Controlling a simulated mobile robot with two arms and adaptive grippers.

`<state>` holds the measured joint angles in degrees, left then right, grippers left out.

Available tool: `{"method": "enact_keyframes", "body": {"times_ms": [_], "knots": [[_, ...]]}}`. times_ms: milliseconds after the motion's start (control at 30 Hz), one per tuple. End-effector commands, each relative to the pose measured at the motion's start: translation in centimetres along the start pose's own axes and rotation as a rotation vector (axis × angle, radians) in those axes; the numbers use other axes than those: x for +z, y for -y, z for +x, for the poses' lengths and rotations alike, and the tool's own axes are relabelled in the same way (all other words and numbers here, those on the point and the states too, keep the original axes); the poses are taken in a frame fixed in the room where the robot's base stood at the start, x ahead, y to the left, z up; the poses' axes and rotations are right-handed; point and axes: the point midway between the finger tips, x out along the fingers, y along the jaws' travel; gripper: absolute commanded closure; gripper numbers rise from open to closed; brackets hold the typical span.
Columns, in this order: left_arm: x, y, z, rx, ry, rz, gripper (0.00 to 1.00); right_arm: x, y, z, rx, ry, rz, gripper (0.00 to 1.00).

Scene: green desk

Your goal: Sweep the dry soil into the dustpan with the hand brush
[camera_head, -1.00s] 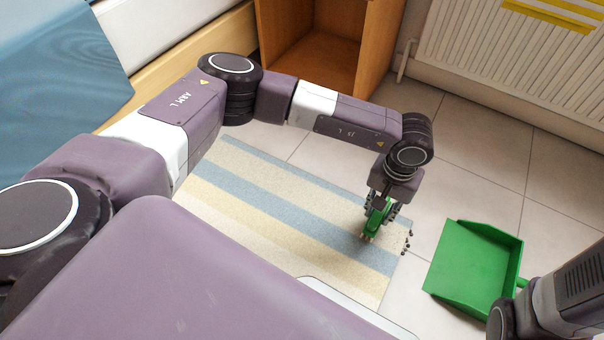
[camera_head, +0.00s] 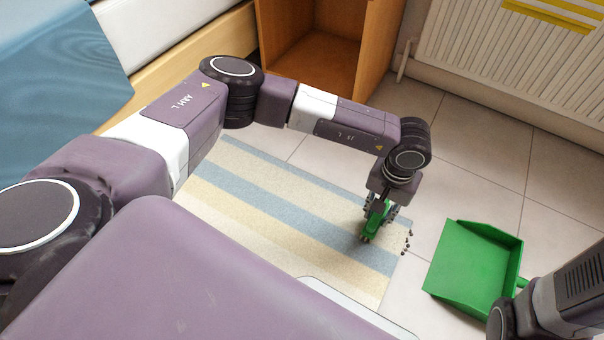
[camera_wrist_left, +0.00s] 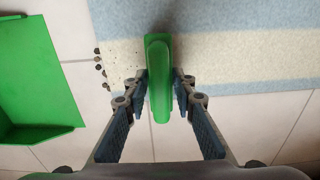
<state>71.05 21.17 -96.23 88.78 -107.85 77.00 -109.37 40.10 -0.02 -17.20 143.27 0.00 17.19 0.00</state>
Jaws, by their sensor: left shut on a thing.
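A green hand brush (camera_head: 371,222) is held bristles down over the edge of the striped rug, and its handle shows in the left wrist view (camera_wrist_left: 159,85). My left gripper (camera_head: 379,203) is shut on the brush handle; in the left wrist view its fingers (camera_wrist_left: 160,90) flank the handle. Dark clumps of dry soil (camera_head: 407,243) lie in a short row just right of the brush, by the rug's edge; they also show in the left wrist view (camera_wrist_left: 102,72). The green dustpan (camera_head: 467,266) lies on the tiles to the right of the soil. My right gripper is hidden or out of frame.
The striped rug (camera_head: 290,205) covers the floor left of the soil. Pale tiles (camera_head: 450,135) are clear behind the dustpan. A wooden cabinet (camera_head: 318,60) and a white radiator (camera_head: 510,55) stand at the back. A bed with a blue cover (camera_head: 60,65) is at left.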

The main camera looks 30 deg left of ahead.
Motion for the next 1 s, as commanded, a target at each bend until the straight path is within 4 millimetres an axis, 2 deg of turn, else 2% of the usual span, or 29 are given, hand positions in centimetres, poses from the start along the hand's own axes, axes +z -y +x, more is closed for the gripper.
{"method": "enact_keyframes", "body": {"times_ms": [433, 800, 1000], "knots": [[0.0, -0.4, 0.4, 0.001, 0.0, 0.001, 0.97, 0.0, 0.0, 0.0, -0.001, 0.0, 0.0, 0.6], [0.0, -3.3, 0.2, 0.001, 0.0, 0.001, 0.97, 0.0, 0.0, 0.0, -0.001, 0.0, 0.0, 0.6], [0.0, -4.2, 0.2, 0.001, 0.0, 0.001, 0.97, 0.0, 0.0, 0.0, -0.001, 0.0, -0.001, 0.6]]}}
